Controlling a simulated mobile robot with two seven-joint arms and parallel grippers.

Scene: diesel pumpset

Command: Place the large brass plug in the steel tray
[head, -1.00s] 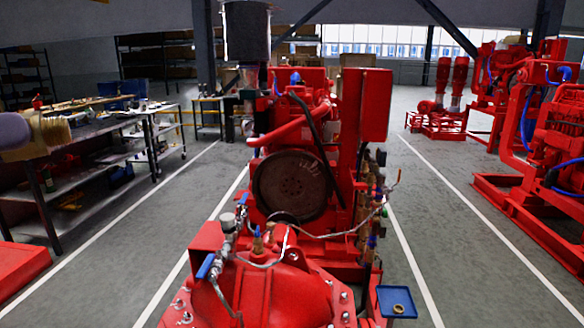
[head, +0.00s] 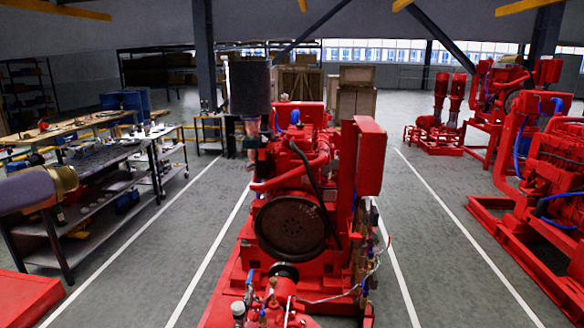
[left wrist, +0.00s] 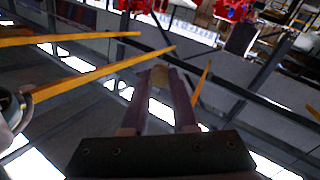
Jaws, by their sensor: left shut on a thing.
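My left gripper (head: 48,186) comes in at the left edge of the head view and is shut on the large brass plug (head: 64,179). The plug is a dull gold cylinder, held up in the air in front of the workbench. In the left wrist view the two purple-grey fingers (left wrist: 160,88) close on the plug (left wrist: 159,73), with the roof beams behind. I cannot make out the steel tray for certain among the small things on the bench. My right gripper is out of view.
A dark workbench (head: 97,158) with shelves and cluttered small parts stands behind my left gripper. The red diesel pumpset (head: 290,180) fills the middle. A red block (head: 25,300) sits at the lower left. The grey floor between bench and pumpset is clear.

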